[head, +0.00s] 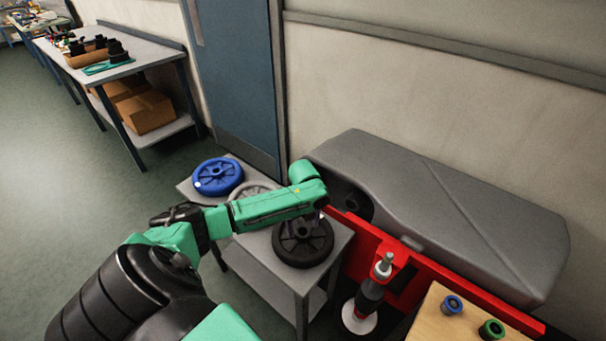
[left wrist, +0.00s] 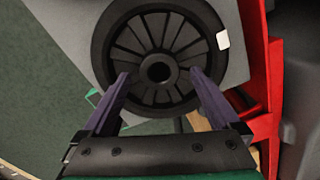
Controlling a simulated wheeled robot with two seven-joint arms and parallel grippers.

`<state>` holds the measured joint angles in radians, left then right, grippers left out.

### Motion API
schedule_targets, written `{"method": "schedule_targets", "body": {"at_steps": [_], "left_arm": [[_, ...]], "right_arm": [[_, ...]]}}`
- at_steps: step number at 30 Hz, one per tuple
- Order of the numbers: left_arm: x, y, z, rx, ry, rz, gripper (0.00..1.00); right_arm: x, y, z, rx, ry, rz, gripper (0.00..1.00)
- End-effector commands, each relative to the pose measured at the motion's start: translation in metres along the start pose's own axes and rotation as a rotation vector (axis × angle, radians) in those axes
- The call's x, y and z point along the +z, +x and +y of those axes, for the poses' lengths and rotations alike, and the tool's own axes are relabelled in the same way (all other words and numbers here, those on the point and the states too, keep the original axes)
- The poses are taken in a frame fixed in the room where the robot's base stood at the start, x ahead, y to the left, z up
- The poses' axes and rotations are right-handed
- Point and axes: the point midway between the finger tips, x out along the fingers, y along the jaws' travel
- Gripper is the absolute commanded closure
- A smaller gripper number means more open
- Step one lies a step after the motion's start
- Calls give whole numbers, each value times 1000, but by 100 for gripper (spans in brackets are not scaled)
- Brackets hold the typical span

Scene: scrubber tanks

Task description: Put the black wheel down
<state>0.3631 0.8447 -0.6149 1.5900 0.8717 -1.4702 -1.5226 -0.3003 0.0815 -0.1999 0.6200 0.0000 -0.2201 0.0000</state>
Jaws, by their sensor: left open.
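The black wheel (head: 303,243) lies flat on the front end of a small grey table (head: 262,262). In the left wrist view the wheel (left wrist: 127,40) shows its spokes and hub, with a small white tag on its rim. My left gripper (head: 312,218) is over the wheel, pointing down. In the left wrist view its two purple fingers (left wrist: 158,75) are spread apart on either side of the hub, over the spokes. I cannot tell whether the fingertips touch the wheel. My right gripper is not in view.
A blue wheel (head: 218,176) and a grey wheel (head: 252,192), partly hidden by my arm, lie farther back on the same table. A red frame (head: 440,285) and grey tank (head: 450,215) stand close on the right. A wooden top (head: 440,320) holds small blue and green parts.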

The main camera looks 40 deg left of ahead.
Motion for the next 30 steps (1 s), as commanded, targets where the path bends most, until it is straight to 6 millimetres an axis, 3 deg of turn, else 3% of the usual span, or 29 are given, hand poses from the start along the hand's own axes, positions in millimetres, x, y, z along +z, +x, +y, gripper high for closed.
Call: {"method": "schedule_targets", "body": {"at_steps": [6,12,30], "left_arm": [[1,-61,-1,-4,1,-4,4],[1,-96,0,-1,0,-1,4],[0,-100,0,1,0,0,4]], "right_arm": [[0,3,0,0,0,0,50],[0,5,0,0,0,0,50],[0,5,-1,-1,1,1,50]]}}
